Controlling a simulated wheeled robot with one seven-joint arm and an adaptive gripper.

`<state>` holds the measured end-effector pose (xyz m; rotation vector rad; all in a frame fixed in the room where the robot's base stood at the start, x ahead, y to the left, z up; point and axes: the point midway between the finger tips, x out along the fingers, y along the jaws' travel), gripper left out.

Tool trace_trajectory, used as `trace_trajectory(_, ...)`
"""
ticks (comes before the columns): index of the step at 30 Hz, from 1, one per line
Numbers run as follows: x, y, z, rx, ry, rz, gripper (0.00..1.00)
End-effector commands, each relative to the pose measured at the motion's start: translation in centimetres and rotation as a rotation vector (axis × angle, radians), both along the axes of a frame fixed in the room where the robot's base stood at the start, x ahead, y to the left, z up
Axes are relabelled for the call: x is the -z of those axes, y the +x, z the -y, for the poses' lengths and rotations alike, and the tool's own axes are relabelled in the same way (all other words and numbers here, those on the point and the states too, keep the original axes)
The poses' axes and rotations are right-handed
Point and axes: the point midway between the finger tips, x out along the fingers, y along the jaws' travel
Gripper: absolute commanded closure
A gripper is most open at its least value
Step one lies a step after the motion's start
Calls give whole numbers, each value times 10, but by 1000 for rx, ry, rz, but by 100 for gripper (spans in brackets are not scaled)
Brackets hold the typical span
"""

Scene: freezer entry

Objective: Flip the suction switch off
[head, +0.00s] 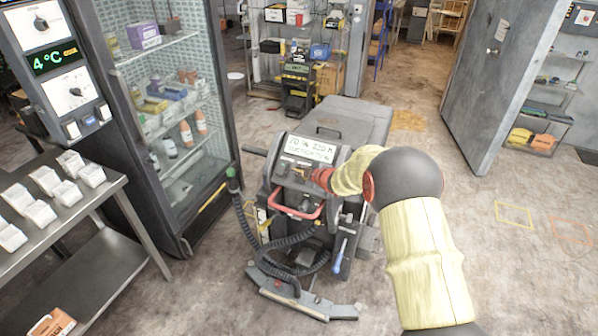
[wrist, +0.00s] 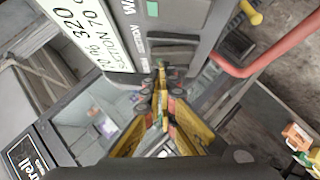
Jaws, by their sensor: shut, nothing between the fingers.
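The floor-cleaning machine (head: 335,128) stands in the middle of the head view, its control panel facing me. A white label with black print (wrist: 88,28) is on the panel in the wrist view, with part of the word "SUCTION" seemingly legible. A dark rocker-like switch (wrist: 167,50) lies beside it on the grey panel. My gripper (wrist: 161,80) is shut and empty, its yellow fingers pointing at the panel with the tips just by this switch. I cannot tell if they touch. In the head view my gripper (head: 302,172) is small at the panel. The switch's on or off position is unclear.
A red handle (head: 296,212) curves across the machine's front and passes right of my fingers in the wrist view. A coiled dark hose (head: 262,240) hangs at the left. A glass-door cooler (head: 165,110) and a steel table (head: 110,270) stand left. Floor at right is clear.

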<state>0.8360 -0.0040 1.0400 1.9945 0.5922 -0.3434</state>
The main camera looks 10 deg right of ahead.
Motion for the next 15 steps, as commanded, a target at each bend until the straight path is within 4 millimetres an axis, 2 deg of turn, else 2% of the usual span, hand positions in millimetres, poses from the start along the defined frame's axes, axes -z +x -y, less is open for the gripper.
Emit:
trace_trajectory(9,0,0,0,0,0,0,100)
trace_trajectory(15,2,9,6,-1,1,0,100)
